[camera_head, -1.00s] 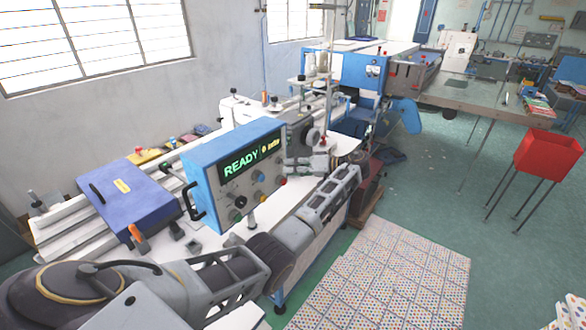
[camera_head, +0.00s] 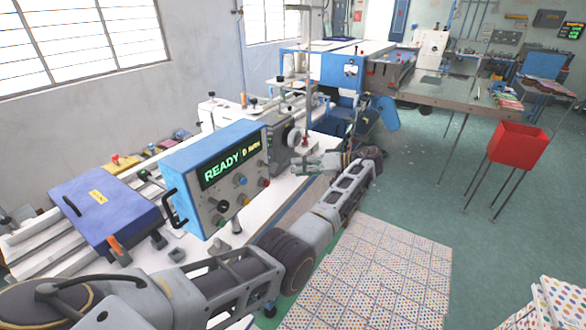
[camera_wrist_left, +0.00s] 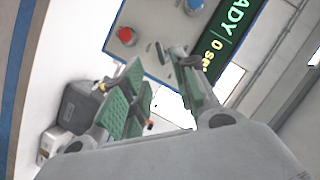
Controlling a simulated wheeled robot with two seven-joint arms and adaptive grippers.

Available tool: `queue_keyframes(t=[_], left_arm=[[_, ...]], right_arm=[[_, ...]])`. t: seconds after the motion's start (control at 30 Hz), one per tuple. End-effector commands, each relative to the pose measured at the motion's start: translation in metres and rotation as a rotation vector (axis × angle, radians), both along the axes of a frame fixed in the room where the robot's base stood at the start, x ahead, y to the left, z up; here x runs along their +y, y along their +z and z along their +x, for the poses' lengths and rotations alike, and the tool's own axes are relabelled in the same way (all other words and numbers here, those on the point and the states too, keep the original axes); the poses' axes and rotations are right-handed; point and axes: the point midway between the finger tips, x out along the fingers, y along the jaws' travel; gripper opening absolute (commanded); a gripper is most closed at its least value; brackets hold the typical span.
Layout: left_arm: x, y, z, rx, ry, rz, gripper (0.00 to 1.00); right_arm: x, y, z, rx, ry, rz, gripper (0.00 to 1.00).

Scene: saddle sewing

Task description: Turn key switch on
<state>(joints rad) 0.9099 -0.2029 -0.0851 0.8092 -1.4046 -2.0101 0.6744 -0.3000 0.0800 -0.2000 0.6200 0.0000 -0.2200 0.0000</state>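The blue control box (camera_head: 185,185) stands on the white machine table, its display reading "READY". Its front carries several knobs and buttons, including a red one (camera_head: 264,182) and a blue one (camera_head: 240,180). My left gripper (camera_head: 298,168) is just right of the box, apart from it. In the left wrist view, the green-padded fingers of my left gripper (camera_wrist_left: 157,65) are spread open and empty. Beyond them are the red button (camera_wrist_left: 125,35), the blue knob (camera_wrist_left: 193,5) and a small metal piece (camera_wrist_left: 162,52), perhaps the key switch; I cannot be sure. My right gripper is not in view.
A blue-violet case (camera_head: 105,215) lies left of the control box. A red bin (camera_head: 518,147) stands at the right.

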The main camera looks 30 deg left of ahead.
Motion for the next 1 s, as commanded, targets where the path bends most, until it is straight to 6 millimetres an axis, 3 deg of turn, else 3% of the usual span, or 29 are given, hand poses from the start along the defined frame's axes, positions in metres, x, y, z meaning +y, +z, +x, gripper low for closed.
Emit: queue_keyframes(t=[0.33,1.0], left_arm=[[-0.021,0.006,0.005,0.0,0.0,0.0,0.29],[-0.022,0.006,0.005,0.0,0.0,0.0,0.29]], right_arm=[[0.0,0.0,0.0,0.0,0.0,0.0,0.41],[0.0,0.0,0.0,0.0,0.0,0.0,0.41]])
